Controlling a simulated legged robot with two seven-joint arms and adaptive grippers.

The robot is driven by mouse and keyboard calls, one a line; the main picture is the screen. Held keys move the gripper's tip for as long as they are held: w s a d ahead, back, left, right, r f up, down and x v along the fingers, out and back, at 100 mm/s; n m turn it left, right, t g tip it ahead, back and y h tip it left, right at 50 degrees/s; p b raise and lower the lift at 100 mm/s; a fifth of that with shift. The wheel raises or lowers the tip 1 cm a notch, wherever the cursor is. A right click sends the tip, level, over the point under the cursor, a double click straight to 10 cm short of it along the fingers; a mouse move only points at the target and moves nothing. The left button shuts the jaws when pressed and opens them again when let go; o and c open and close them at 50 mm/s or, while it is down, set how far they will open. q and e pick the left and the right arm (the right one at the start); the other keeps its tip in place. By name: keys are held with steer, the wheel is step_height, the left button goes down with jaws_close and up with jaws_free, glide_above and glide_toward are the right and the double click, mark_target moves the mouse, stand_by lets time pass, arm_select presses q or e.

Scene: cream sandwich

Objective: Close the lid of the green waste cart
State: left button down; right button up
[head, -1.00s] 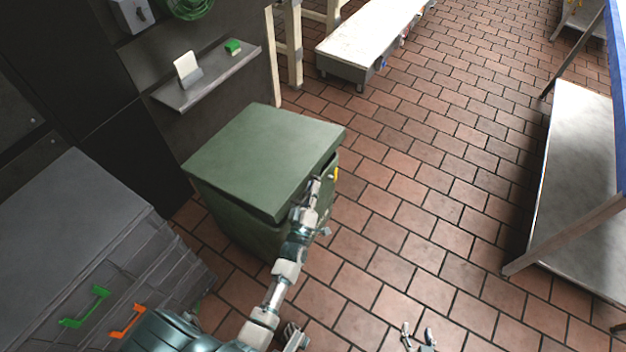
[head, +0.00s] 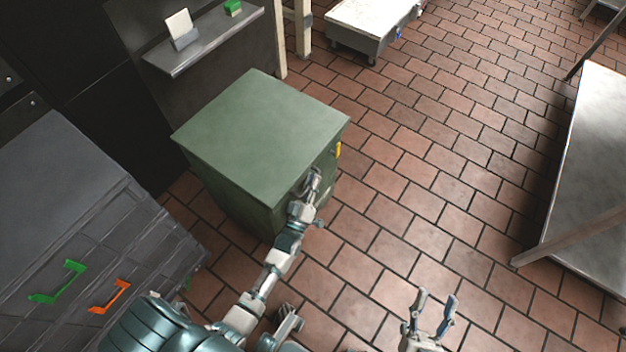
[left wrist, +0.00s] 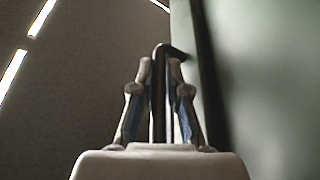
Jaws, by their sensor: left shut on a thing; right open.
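The green waste cart (head: 225,200) stands left of centre in the head view. Its flat green lid (head: 262,120) lies over the top, with no clear gap along the visible edges. My left gripper (head: 314,178) is at the cart's right front side, just below the lid edge. In the left wrist view my left gripper (left wrist: 160,68) is shut on a dark, thin handle (left wrist: 159,105) beside a green surface. The head view does not show that handle clearly. My right gripper (head: 436,296) is open and empty above the floor at the bottom.
A grey drawer cabinet (head: 60,190) with green and orange handles stands at the left. A wall shelf (head: 205,40) is behind the cart. A metal table (head: 600,170) stands at the right. The tiled floor (head: 450,170) between is clear.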

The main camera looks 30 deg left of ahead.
arm_select(q)
steer(key=shift+d+f, duration=0.25)
steer(key=shift+f, duration=0.35)
arm_select(e)
steer(key=shift+s, duration=0.1)
arm_select(q)
steer(key=c, duration=1.4)
jaws_free()
steer(key=shift+f, duration=0.1)
steer(key=shift+c, duration=0.2)
steer(key=shift+w+f, duration=0.1)
steer(key=shift+w, duration=0.15)
steer(key=shift+s+a+r, duration=0.1)
steer(key=shift+r, duration=0.15)
arm_select(e)
steer(key=shift+w+f, duration=0.15)
steer(key=shift+w, duration=0.15)
arm_select(q)
steer(key=shift+s, duration=0.1)
steer(key=v, duration=1.2)
steer(key=shift+r, duration=0.1)
